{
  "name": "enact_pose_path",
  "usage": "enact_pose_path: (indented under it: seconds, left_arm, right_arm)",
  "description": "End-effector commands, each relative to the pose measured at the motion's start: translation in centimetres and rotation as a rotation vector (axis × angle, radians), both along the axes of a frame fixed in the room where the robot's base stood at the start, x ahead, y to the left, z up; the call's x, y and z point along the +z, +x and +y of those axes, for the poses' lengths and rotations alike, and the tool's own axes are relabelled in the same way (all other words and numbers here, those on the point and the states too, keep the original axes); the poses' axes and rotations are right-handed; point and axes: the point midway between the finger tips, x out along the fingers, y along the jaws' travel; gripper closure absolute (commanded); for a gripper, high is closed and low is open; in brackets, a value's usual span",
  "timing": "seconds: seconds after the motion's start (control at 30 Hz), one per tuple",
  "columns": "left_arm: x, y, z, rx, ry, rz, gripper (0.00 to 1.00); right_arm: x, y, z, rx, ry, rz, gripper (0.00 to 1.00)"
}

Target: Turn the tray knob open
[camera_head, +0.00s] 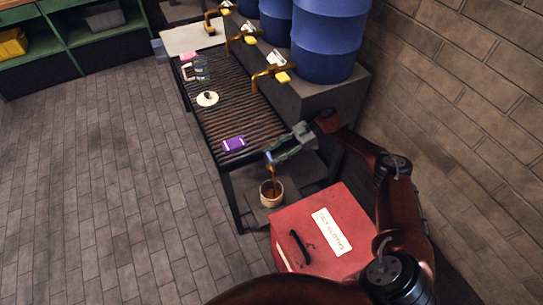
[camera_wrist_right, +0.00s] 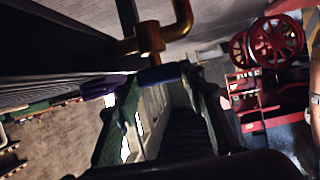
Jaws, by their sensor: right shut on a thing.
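My right gripper (camera_head: 277,155) is at the near end of the slatted tray table (camera_head: 233,111). In the right wrist view its two green fingers (camera_wrist_right: 155,79) are closed around the blue tray knob (camera_wrist_right: 160,74). The knob sits on a brass valve with a bent pipe (camera_wrist_right: 183,18). In the head view the gripper mostly hides the knob, and brass-coloured pipe (camera_head: 272,170) shows below it. A small bucket (camera_head: 271,193) stands under the pipe with brown inside. I cannot tell whether liquid is running. My left gripper is out of view.
A red box labelled for oily cloths (camera_head: 322,236) stands close in front of the bucket. Blue drums (camera_head: 326,40) with brass taps (camera_head: 268,75) line the wall side. A purple item (camera_head: 234,144) and a pale round piece (camera_head: 207,98) lie on the slats. The floor at left is clear.

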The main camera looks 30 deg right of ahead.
Motion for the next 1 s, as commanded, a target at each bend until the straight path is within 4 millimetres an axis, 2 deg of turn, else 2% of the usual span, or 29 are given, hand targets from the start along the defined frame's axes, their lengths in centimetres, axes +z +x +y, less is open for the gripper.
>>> enact_pose_path:
  seconds: [0.23, 0.27, 0.5, 0.83, 1.0]
  left_arm:
    - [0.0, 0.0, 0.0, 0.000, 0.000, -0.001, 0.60]
    - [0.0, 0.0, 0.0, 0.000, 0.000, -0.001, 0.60]
    - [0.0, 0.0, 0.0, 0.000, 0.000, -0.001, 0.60]
    - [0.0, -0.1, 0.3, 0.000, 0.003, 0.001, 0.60]
    - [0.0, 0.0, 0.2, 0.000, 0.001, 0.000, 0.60]
  right_arm:
    - [0.0, 0.1, 0.1, -0.001, 0.000, -0.003, 0.87]
    - [0.0, 0.1, 0.1, -0.001, 0.000, -0.003, 0.62]
    - [0.0, 0.0, 0.0, -0.001, 0.000, -0.002, 0.45]
    - [0.3, 0.0, -0.1, -0.002, 0.000, -0.002, 0.45]
    - [2.5, 0.0, -0.1, -0.002, -0.001, -0.004, 0.45]
